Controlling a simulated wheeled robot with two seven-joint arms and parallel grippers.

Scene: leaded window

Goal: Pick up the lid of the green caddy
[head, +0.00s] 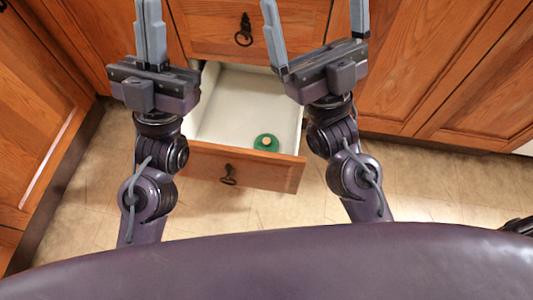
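A small round green lid (266,143) with a pale knob on top lies inside the open drawer, near its front panel. The body of the green caddy is not seen. My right gripper (315,18) is up and to the right of the lid, its two fingers wide apart with nothing between them; the tips reach the top edge of the view. My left gripper (149,28) is up and to the left of the lid. Its fingers overlap from this angle, so its opening cannot be judged. Neither gripper touches the lid.
The open wooden drawer (200,163) has pale inner walls and looks otherwise empty where visible. A closed drawer with a dark ring pull (244,30) is above it. Wooden cabinet doors (455,75) flank both sides. The tiled floor (270,208) in front is clear.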

